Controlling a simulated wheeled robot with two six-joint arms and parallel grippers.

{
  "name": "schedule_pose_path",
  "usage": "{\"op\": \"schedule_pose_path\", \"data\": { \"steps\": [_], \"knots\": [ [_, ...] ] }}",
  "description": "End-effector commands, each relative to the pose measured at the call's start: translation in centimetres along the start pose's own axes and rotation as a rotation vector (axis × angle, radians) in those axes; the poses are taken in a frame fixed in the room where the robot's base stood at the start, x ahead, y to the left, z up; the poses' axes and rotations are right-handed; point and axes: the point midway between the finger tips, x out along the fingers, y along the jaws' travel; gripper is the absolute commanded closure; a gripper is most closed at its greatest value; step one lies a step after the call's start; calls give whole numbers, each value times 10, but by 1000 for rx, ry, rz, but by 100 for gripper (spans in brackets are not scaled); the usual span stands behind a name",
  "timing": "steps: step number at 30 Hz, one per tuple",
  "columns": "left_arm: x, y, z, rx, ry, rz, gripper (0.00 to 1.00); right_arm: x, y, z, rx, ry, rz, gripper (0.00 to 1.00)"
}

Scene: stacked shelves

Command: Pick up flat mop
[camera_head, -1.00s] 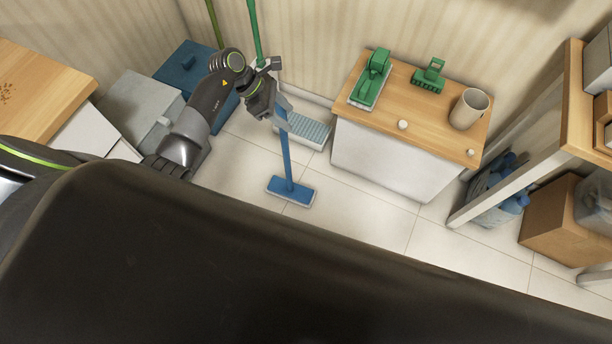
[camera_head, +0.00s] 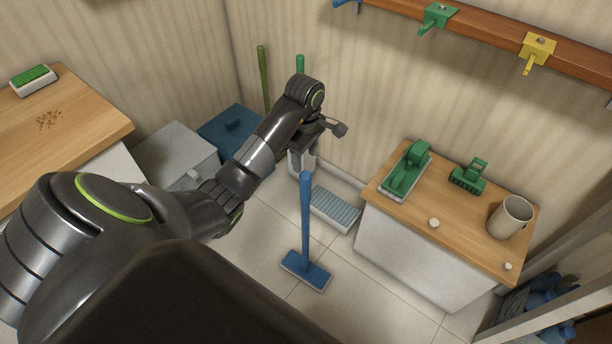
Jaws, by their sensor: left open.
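The flat mop (camera_head: 306,220) stands upright on the tiled floor in the head view. It has a blue stick and a flat blue head (camera_head: 306,270) with a pale edge. My left gripper (camera_head: 318,143) is open and empty, just above the top end of the stick in the picture. I cannot tell the exact depth gap between the jaws and the stick. My left arm comes in from the left and hides part of the floor. My right gripper is out of view.
A wooden-topped cabinet (camera_head: 455,225) holds green brushes (camera_head: 407,170) and a beige mug (camera_head: 511,217). A grey ribbed tray (camera_head: 335,208) lies behind the mop. Green poles (camera_head: 264,80) lean at the corner. A wall rail (camera_head: 490,37) has coloured hooks. Floor is clear before the mop.

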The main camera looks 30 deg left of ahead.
Motion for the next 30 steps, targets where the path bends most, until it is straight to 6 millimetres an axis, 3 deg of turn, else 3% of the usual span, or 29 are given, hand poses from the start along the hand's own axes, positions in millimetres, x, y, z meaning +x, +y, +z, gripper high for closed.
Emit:
{"op": "schedule_pose_path", "data": {
  "steps": [1,6,12,25,30],
  "knots": [
    [12,0,0,0,0,0,47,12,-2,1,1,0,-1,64],
    [32,0,0,0,-1,0,47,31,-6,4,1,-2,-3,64],
    [54,0,0,0,-1,0,47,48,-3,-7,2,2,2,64],
    [75,0,0,0,-1,0,47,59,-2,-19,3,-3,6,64],
    [92,1,0,0,-1,0,47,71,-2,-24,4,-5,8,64]
  ]
}}
